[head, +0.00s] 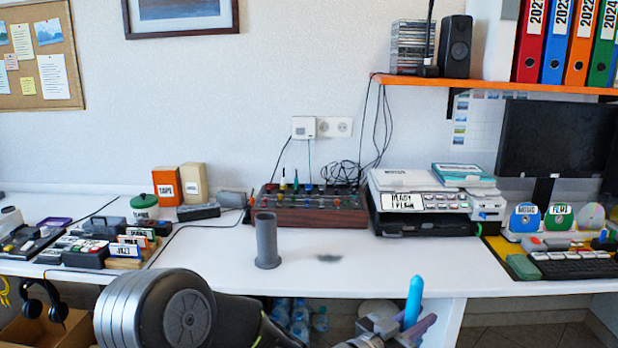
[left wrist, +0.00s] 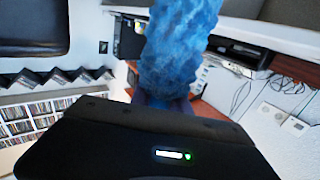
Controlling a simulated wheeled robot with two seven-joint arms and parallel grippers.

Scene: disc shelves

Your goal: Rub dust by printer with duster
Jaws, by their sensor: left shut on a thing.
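The printer (head: 423,222) stands on the white desk right of the middle, with papers on its lid. A dark grey dust patch (head: 328,258) lies on the desk left of the printer, in front of the dark control box. My left gripper (head: 408,326) is at the desk's front edge, below the printer in the head view, and is shut on the blue duster (head: 412,300). The duster points up, clear of the dust patch. Its fluffy blue head (left wrist: 180,50) fills the upper middle of the left wrist view. The duster's grip is mostly hidden. My right gripper is not in view.
A grey upright tube (head: 267,242) stands just left of the dust. The control box (head: 310,205) with knobs is behind it. A keyboard (head: 575,265) and disc stands are to the right.

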